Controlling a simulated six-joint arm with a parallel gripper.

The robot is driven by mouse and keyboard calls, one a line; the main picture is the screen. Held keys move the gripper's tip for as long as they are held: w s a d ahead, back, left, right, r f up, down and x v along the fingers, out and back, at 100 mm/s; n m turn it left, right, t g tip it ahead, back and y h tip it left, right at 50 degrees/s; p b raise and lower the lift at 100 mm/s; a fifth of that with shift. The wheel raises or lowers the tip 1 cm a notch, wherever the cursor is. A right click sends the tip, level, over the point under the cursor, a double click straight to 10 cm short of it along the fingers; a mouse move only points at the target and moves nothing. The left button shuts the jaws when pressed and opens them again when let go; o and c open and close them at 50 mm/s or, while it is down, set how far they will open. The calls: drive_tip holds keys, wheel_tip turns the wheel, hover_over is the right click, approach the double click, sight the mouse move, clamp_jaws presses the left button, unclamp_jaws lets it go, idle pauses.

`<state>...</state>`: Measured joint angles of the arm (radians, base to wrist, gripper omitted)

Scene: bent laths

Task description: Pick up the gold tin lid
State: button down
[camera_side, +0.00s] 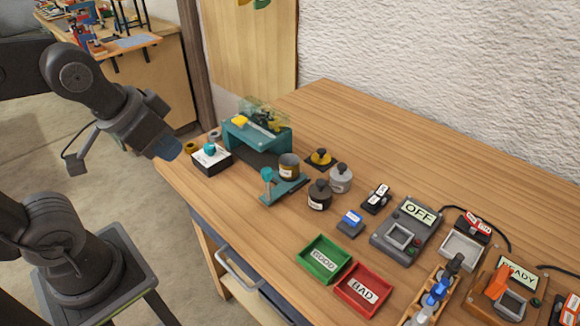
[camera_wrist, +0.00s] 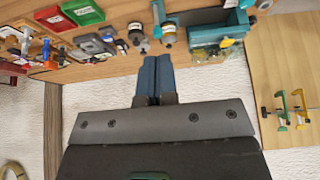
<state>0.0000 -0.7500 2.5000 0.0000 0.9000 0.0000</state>
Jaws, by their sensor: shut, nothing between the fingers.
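A gold disc with a black knob, which looks like the gold tin lid (camera_side: 320,157), lies on a dark square pad in the middle of the table in the side view. My gripper (camera_side: 168,150) hangs beyond the table's left end, well left of the lid, and holds nothing. In the wrist view its blue fingers (camera_wrist: 155,78) are together. Small tins show past the fingertips there, but I cannot tell the lid from them.
A grey tin (camera_side: 340,178) and a black tin (camera_side: 319,195) stand close to the lid. A teal bench fixture (camera_side: 258,135) and a white-topped box (camera_side: 211,158) stand on the left. Green (camera_side: 324,259) and red (camera_side: 363,290) trays lie in front.

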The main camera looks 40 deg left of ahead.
drive_tip(key=shift+c, duration=1.4)
unclamp_jaws()
drive_tip(key=w+r+n, duration=0.2)
drive_tip(key=w+r, duration=0.2)
drive_tip(key=w, duration=0.6)
drive_tip(key=n+g+y, duration=0.2)
drive_tip(key=n+g, duration=0.1)
drive_tip(key=n, duration=0.2)
hover_over(322, 150)
drive_tip(key=s+d, duration=0.2)
drive_tip(key=s, duration=0.1)
wheel_tip(322, 150, down, 13)
drive_tip(key=x, duration=0.8)
drive_tip(key=shift+w+a+f, duration=0.15)
drive_tip(key=shift+w+f, duration=0.1)
drive_tip(key=shift+f, duration=0.05)
drive_tip(key=x, duration=0.4)
drive_tip(key=shift+s+d+f, duration=0.15)
drive_tip(key=shift+s+d, duration=0.1)
drive_tip(key=shift+w+a+f, duration=0.1)
drive_tip(key=shift+w+f, duration=0.05)
drive_tip(key=shift+f, duration=0.45)
